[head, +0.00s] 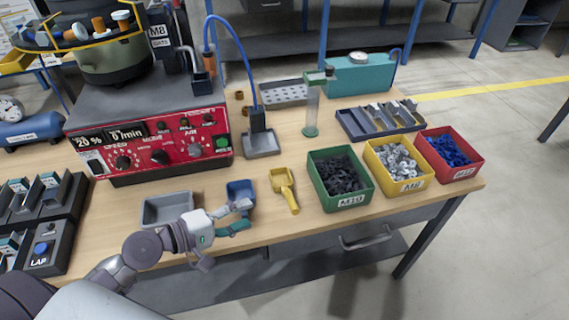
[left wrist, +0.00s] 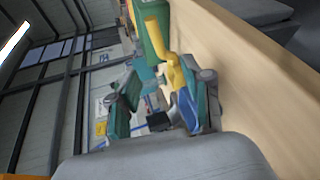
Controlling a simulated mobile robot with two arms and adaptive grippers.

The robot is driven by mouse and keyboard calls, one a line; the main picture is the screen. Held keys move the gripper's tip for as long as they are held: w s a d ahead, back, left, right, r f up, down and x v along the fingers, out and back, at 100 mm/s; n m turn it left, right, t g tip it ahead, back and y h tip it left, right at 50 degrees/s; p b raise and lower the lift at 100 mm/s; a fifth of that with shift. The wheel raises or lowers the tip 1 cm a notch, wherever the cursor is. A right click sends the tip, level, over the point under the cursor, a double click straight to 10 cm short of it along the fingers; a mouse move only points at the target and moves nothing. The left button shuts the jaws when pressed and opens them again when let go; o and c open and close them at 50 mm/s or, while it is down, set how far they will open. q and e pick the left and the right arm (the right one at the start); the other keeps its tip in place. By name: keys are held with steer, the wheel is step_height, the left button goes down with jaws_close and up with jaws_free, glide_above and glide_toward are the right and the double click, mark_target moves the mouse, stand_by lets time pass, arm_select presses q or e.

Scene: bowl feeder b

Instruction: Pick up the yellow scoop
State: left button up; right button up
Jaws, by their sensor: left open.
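The yellow scoop (head: 283,188) lies on the wooden bench, between a small blue tray (head: 241,188) and the green bin (head: 341,178). Its handle points toward the bench's front edge. My left gripper (head: 244,215) is open and empty near the front edge, left of the scoop and in front of the blue tray. In the left wrist view, the scoop (left wrist: 158,38) shows beyond the spread fingers of the left gripper (left wrist: 165,100), apart from them. The blue tray (left wrist: 187,109) shows there too, partly behind a finger. My right gripper is not in view.
A grey tray (head: 166,209) stands behind my left arm. The yellow bin (head: 397,165) and red bin (head: 450,153) stand right of the green bin. A grey dish with a post (head: 262,146) is behind the scoop. The red control box (head: 150,145) is at the left.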

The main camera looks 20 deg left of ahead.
mark_target(291, 198)
arm_select(q)
steer(key=shift+w+d+r, duration=0.1)
steer(key=shift+w+d, duration=0.05)
steer(key=shift+w, duration=0.25)
steer(key=p+x, duration=0.1)
steer(key=x, duration=0.6)
steer(key=shift+s+d+p, duration=0.1)
steer(key=shift+d+p, duration=0.05)
steer(key=shift+p, duration=0.25)
steer(key=x, duration=0.4)
steer(key=p+x, duration=0.1)
steer(key=shift+d+f, duration=0.2)
steer(key=shift+d, duration=0.35)
jaws_close()
